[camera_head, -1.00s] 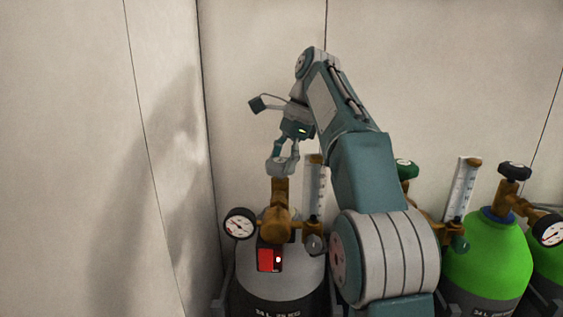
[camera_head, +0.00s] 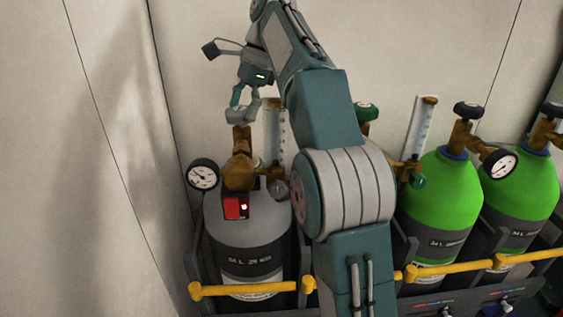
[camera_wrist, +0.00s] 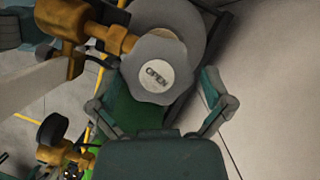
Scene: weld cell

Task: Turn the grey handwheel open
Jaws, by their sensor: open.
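In the head view the handwheel (camera_head: 240,114) tops the brass valve (camera_head: 240,172) of the grey cylinder (camera_head: 230,225). My gripper (camera_wrist: 155,80) is open, with one finger on each side of the handwheel in the wrist view. In the head view my gripper (camera_head: 246,97) is just above and around the wheel. I cannot tell whether the fingers touch it.
A pressure gauge (camera_head: 202,176) and a clear flow tube (camera_head: 273,130) flank the valve. Green cylinders (camera_head: 440,203) with black handwheels (camera_head: 468,110) stand at right. A yellow bar (camera_head: 245,288) crosses in front. The wall is close behind; open wall lies at left.

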